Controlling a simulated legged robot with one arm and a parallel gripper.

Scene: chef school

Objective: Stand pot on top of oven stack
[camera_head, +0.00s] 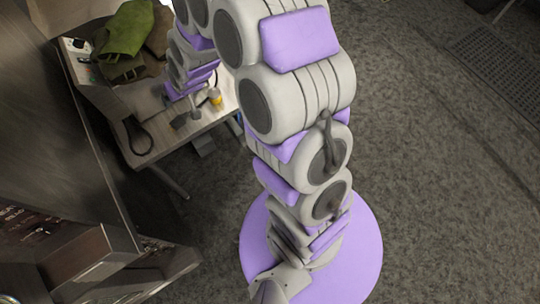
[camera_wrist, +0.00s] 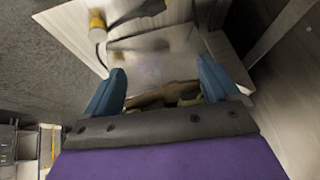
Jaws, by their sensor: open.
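My gripper (camera_wrist: 160,88) shows in the wrist view with its two blue fingers spread apart. Nothing is clearly held between them. Beyond the fingers lie a pale surface and a blurred brown and olive item (camera_wrist: 165,97). In the head view my arm arches over to the left and its far end comes down over a light table; the fingers cannot be made out there. A tall brushed-metal unit (camera_head: 45,130) fills the left edge of the head view; I cannot tell if it is the oven stack. I cannot pick out the pot in either view.
The light table (camera_head: 160,128) holds a green bag (camera_head: 125,32), a dark looped item (camera_head: 137,135) and a small yellow item (camera_head: 215,97). A metal box-like part (camera_head: 85,262) juts out at the lower left. Grey floor (camera_head: 430,150) at the right is clear.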

